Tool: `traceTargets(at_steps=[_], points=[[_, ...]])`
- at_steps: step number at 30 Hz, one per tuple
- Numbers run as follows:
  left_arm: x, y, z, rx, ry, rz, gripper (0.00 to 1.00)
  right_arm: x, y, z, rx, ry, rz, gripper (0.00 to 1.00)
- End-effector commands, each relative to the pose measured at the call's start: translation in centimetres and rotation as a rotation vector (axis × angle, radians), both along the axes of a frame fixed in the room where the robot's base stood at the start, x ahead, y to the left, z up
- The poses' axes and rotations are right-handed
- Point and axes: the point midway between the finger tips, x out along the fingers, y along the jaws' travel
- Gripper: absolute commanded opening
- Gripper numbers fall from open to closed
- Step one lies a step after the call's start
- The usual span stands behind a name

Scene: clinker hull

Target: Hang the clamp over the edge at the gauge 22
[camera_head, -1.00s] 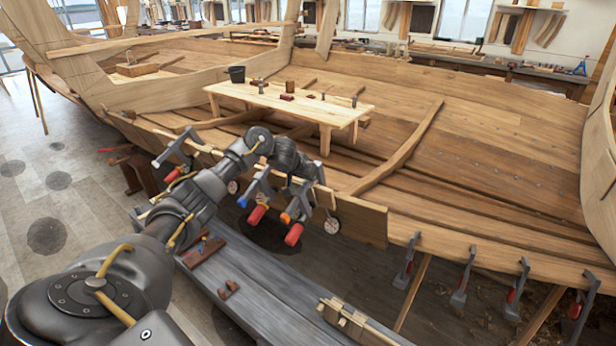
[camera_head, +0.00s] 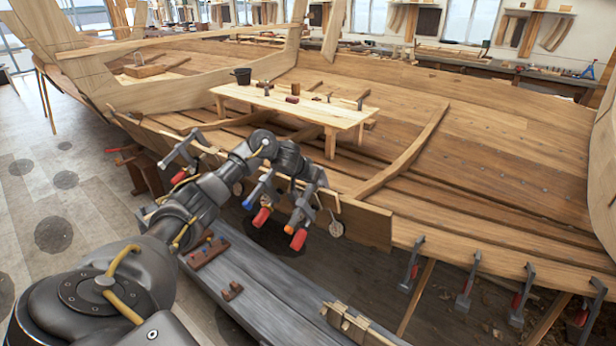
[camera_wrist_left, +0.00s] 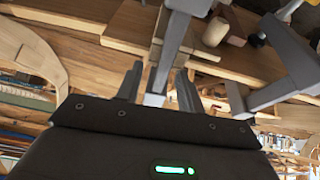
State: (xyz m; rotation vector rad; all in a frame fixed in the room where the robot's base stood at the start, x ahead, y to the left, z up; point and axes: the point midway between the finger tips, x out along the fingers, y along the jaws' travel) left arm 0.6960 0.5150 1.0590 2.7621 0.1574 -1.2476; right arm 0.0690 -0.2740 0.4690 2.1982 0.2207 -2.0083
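My left gripper (camera_head: 314,180) is at the hull's near plank edge (camera_head: 362,218). In the left wrist view, its two fingers (camera_wrist_left: 158,88) stand on either side of a grey clamp bar (camera_wrist_left: 170,45) and appear shut on it. In the head view this clamp (camera_head: 302,205) hangs below the gripper, with an orange end and a red handle. Whether its jaw is over the edge or in front of it I cannot tell. My right gripper is not in view.
A clamp with a blue end (camera_head: 262,190) is close to the left, and another clamp (camera_head: 181,150) is further left. Several clamps, such as this one (camera_head: 411,263), hang along the edge at right. A grey bench (camera_head: 262,290) is below. A wooden table (camera_head: 290,103) stands inside the hull.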

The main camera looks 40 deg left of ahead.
Motion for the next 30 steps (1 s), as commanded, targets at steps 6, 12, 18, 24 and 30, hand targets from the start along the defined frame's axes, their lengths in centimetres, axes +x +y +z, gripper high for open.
traceTargets(at_steps=[6,12,18,24,30], points=[[-2.4,-0.1,3.1,0.004,-0.008,-0.001,0.38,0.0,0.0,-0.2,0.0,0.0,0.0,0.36],[-4.9,-0.3,6.0,0.005,-0.008,0.0,0.38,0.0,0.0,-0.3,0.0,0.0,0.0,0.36],[-6.4,-0.4,7.7,0.004,-0.007,0.0,0.38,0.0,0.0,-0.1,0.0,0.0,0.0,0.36],[-6.7,-0.5,7.9,0.002,-0.006,0.002,0.38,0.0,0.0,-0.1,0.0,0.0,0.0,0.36],[-6.7,-0.5,7.9,0.002,-0.006,0.002,0.38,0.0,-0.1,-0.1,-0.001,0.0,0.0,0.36]])
